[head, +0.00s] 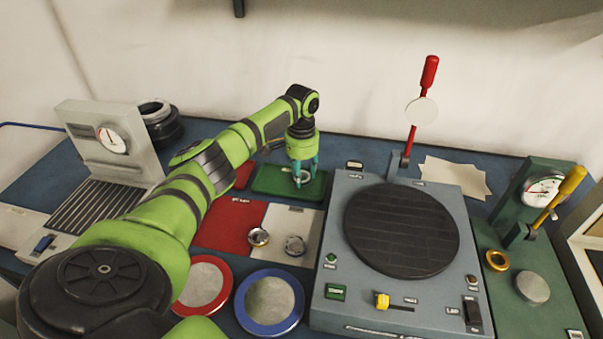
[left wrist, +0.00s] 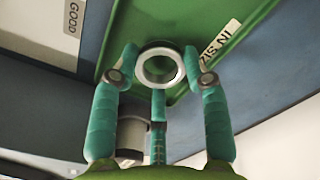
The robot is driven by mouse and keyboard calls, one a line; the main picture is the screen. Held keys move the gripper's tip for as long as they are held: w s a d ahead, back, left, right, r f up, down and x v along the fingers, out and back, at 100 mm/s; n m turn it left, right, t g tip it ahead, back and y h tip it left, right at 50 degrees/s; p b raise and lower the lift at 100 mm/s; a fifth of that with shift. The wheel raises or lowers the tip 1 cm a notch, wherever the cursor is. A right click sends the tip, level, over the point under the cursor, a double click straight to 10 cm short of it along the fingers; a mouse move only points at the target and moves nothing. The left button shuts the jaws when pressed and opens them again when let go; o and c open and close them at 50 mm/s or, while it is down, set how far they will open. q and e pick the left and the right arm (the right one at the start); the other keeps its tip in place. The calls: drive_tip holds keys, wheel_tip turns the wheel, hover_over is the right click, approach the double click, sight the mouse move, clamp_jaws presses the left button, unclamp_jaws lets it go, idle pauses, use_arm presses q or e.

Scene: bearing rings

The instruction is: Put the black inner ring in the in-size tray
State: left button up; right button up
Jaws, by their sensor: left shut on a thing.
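My left gripper (head: 303,170) is over the green tray (head: 265,182) in the head view. Its teal fingers are shut on a ring (left wrist: 145,73) with a dark edge and a pale metal face, seen in the left wrist view. The ring is between the fingertips, with the green tray (left wrist: 125,25) behind it. A partly readable "IN SIZ" label (left wrist: 222,38) is on the tray. I cannot tell whether the ring touches the tray floor. My right gripper is not in view.
A red and white mat (head: 228,227) holds two small rings (head: 258,237) (head: 295,246). A red-rimmed dish (head: 203,313) and a blue-rimmed dish (head: 270,333) are in front. A grey machine (head: 335,265) with a tall red lever (head: 420,100) stands right of the tray.

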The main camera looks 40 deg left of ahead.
use_arm(q)
drive_tip(key=shift+f, duration=0.45)
drive_tip(key=o, duration=1.2)
drive_tip(key=shift+f, duration=0.15)
wheel_tip(320, 180, up, 12)
drive_tip(key=shift+r, duration=0.2)
